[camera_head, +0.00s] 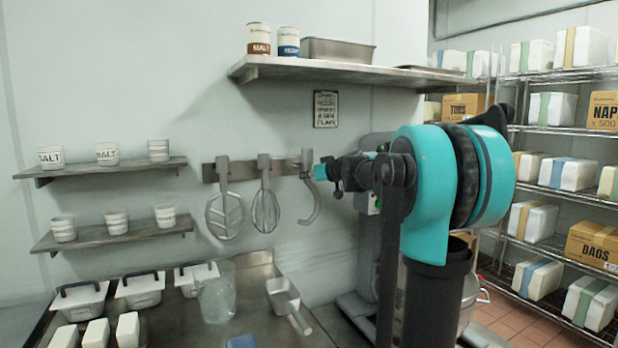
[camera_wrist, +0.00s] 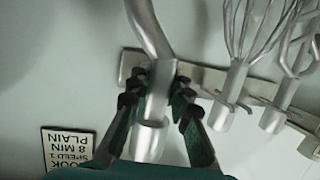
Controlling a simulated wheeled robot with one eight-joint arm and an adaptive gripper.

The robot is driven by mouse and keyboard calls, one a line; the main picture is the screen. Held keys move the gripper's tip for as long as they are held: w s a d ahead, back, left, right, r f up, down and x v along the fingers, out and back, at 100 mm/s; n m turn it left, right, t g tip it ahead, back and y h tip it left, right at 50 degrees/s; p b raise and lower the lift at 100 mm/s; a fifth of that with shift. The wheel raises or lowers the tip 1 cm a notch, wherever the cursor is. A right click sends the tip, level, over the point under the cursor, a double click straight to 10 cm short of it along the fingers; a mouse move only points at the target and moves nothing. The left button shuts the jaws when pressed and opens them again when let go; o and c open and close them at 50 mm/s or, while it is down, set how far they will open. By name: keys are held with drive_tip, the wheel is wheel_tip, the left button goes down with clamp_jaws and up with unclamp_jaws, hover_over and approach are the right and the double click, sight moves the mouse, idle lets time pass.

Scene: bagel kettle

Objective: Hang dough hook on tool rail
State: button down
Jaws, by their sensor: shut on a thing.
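The dough hook (camera_head: 313,207) is grey metal, upright with its curved end down, at the right end of the tool rail (camera_head: 242,171). My gripper (camera_head: 322,171) is shut on its shank from the right. In the wrist view my gripper's dark fingers (camera_wrist: 158,95) close around both sides of the dough hook's shank (camera_wrist: 149,140). The tool rail (camera_wrist: 193,77) runs behind the shank there. I cannot tell whether the hook is seated on the rail or just in front of it.
A flat beater (camera_head: 224,212) and a whisk (camera_head: 265,208) hang left of the hook on the rail. A long shelf (camera_head: 345,72) juts out above. A sign (camera_head: 326,109) is on the wall. A metal counter (camera_head: 262,325) with tubs and a scoop (camera_head: 284,297) lies below.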

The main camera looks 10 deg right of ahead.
drive_tip(key=shift+w+a, duration=0.1)
drive_tip(key=shift+w, duration=0.1)
idle(0.3)
drive_tip(key=shift+w+a, duration=0.2)
drive_tip(key=shift+w, duration=0.5)
drive_tip(key=shift+w+a, duration=0.25)
drive_tip(key=shift+w, duration=0.5)
drive_tip(key=shift+w+a, duration=0.2)
drive_tip(key=shift+w, duration=0.5)
drive_tip(key=shift+f, duration=0.15)
drive_tip(key=shift+f, duration=0.7)
drive_tip(key=c, duration=1)
unclamp_jaws()
drive_tip(key=shift+s, duration=0.15)
